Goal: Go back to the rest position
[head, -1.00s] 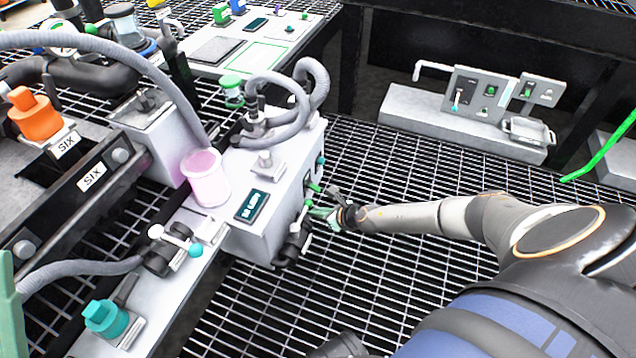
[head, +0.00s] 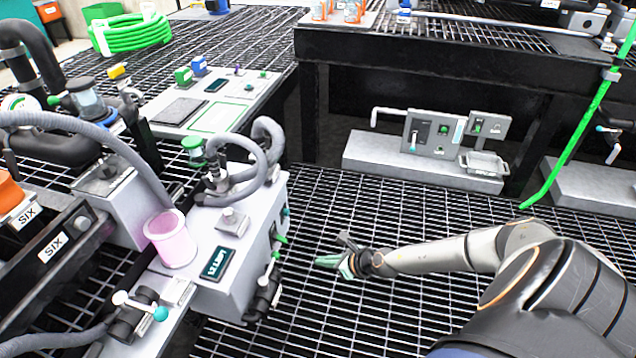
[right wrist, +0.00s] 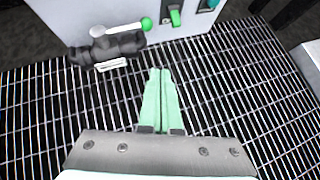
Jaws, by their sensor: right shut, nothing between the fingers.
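My right gripper (head: 332,263) has pale green fingers and is at the end of my right arm, which comes in from the right. It is over the floor grating, just right of the grey box (head: 222,262) with the small display, and apart from it. In the right wrist view the gripper (right wrist: 161,75) has its two fingers together with nothing between them. Ahead of it in that view are the box's black valve (right wrist: 108,47) with a white, green-tipped lever and a green switch (right wrist: 175,17). My left gripper is not in view.
A pink translucent cup (head: 170,240) stands on the box, with grey hoses looping behind. A grey block with a switch panel (head: 432,135) stands at the back. A green hose (head: 568,158) hangs at the right. Open grating (head: 330,215) lies between.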

